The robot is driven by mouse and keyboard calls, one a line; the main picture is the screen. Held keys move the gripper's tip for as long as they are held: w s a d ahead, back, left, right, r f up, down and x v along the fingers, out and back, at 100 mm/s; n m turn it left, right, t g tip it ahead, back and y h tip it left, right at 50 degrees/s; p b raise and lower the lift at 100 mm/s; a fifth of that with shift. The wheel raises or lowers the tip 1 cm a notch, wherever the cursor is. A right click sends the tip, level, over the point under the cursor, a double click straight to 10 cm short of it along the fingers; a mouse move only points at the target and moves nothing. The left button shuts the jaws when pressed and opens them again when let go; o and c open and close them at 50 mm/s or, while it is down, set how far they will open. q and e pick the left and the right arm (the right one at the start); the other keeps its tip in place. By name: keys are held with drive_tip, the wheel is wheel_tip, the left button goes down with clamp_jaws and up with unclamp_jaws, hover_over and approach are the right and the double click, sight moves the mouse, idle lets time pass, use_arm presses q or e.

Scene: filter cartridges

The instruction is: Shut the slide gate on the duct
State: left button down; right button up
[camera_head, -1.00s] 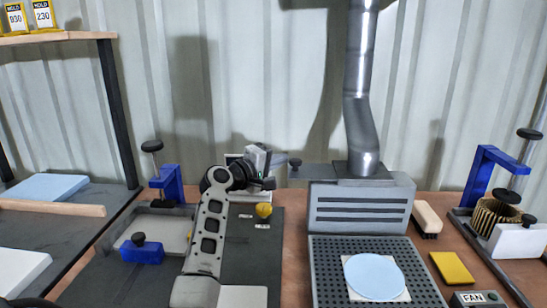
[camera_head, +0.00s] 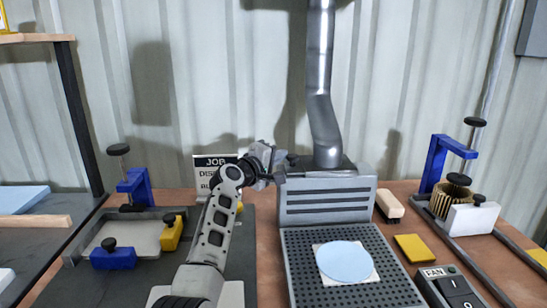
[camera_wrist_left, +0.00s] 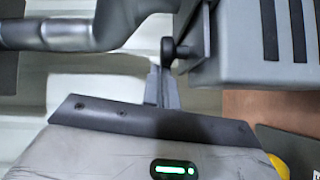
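The metal duct (camera_head: 322,110) rises from the back of the grey slotted box (camera_head: 325,200). The slide gate (camera_head: 308,172) is a flat grey plate at the duct's foot, with a black knob (camera_head: 292,158) at its left end. The plate still sticks out to the left of the duct. My left gripper (camera_head: 278,158) is just left of the knob. In the left wrist view its fingers (camera_wrist_left: 162,88) look shut with nothing between them, their tips beside the knob (camera_wrist_left: 168,48). I cannot tell for sure whether they touch it. My right gripper is out of view.
A perforated plate (camera_head: 293,260) with a pale blue disc (camera_head: 345,262) lies before the box. A brush (camera_head: 389,206), yellow pad (camera_head: 413,247) and fan switch (camera_head: 447,286) are to the right. A job sign (camera_head: 212,165) stands behind my left arm.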

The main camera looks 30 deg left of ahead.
use_arm(q)
drive_tip(key=s+a+b, duration=0.1)
drive_tip(key=s+a, duration=0.1)
drive_tip(key=s, duration=0.3)
drive_tip(key=s+a+r+b, duration=0.1)
drive_tip(key=s+a, duration=0.2)
drive_tip(key=s, duration=0.2)
drive_tip(key=shift+a, duration=0.3)
